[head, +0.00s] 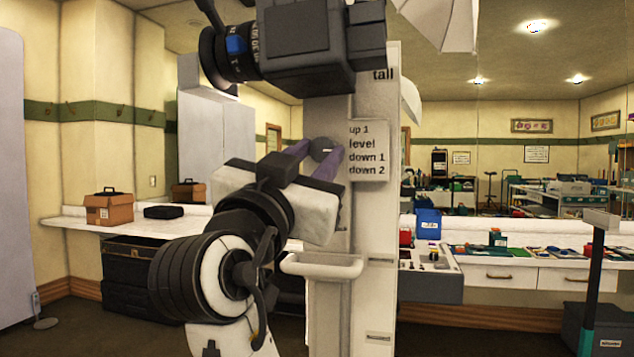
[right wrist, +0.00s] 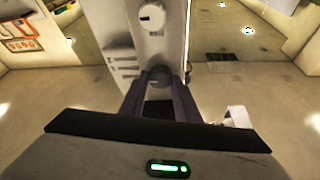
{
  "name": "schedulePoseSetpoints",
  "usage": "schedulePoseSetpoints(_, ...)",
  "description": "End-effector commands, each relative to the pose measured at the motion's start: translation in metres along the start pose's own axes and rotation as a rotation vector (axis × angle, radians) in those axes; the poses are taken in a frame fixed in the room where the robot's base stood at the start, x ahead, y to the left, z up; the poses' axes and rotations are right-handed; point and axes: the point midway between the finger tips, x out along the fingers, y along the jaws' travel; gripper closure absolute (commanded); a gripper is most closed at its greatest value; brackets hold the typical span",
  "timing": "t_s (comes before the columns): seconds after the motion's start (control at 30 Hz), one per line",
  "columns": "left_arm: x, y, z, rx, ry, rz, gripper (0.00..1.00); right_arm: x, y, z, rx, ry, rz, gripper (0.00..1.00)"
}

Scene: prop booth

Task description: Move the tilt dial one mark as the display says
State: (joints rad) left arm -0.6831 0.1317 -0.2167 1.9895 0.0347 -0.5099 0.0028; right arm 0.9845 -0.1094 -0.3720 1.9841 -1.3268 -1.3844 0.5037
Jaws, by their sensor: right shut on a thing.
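The tilt dial (head: 321,147) is a small grey knob on the pale column below the black camera (head: 305,40). A label plate (head: 369,172) right of it reads "up 1", "level", "down 1", "down 2". The dial has a short light mark on its right; I cannot tell which line it matches. My right gripper (head: 314,158) is shut on the dial, one purple finger on each side. In the right wrist view the dial (right wrist: 160,74) sits between the fingertips (right wrist: 160,86). My left gripper is not in view. I see no readable display.
A white handle-like bar (head: 322,264) juts from the column below my gripper. A white round knob (right wrist: 152,17) shows above the dial in the right wrist view. A counter (head: 510,262) with several small items stands behind at right. A brown case (head: 110,208) sits on the left shelf.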

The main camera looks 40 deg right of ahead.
Motion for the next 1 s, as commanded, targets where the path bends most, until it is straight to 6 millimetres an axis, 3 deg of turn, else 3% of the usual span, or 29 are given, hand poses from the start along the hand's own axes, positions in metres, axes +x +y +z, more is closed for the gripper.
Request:
schedulePoseSetpoints(0.1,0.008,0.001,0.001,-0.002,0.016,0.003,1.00,-0.002,0.000,0.003,0.069,-0.003,0.028,0.93)
schedulePoseSetpoints(0.47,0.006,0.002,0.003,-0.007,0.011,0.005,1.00,0.000,-0.001,0.000,0.096,-0.003,0.041,0.93)
schedulePoseSetpoints(0.5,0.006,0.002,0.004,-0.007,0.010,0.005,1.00,0.000,-0.001,0.000,0.096,-0.003,0.041,0.69)
schedulePoseSetpoints(0.6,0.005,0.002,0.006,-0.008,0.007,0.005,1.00,0.000,-0.001,0.000,0.095,-0.003,0.040,0.52)
schedulePoseSetpoints(1.0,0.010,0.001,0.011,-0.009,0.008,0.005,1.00,-0.007,-0.002,0.003,0.094,-0.002,0.041,0.52)
